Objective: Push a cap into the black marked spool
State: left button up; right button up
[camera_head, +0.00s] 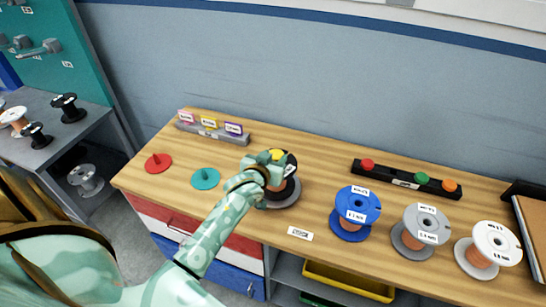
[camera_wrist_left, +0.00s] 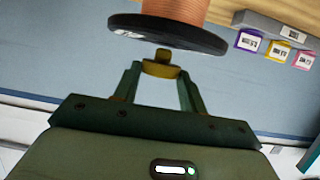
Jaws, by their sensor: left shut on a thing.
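The black spool (camera_head: 290,168) with copper-coloured winding stands on a grey round base near the middle of the workbench. In the left wrist view its black flange (camera_wrist_left: 165,34) and copper winding (camera_wrist_left: 177,9) show at the top. My left gripper (camera_head: 270,160) is at the spool's top, covering part of it. It is shut on a yellow cap (camera_wrist_left: 161,66), which also shows in the head view (camera_head: 277,154). The cap's narrow stub points at the flange and is very close to it; I cannot tell whether they touch. My right gripper is in neither view.
A black rail (camera_head: 405,180) holds red, green and orange caps. Blue (camera_head: 350,222), grey (camera_head: 410,243) and white (camera_head: 480,258) spools stand to the right. Red (camera_head: 158,164) and teal (camera_head: 205,180) pegged discs lie left. A labelled grey holder (camera_head: 212,132) stands behind them.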

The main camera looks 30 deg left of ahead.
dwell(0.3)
pick_arm(q)
jog(key=shift+p, duration=0.4)
jog(key=shift+r, duration=0.1)
jog(key=shift+p, duration=0.35)
jog(key=shift+f, duration=0.2)
dwell(0.3)
jog(key=shift+f+b, duration=0.8)
jog(key=shift+f, duration=0.35)
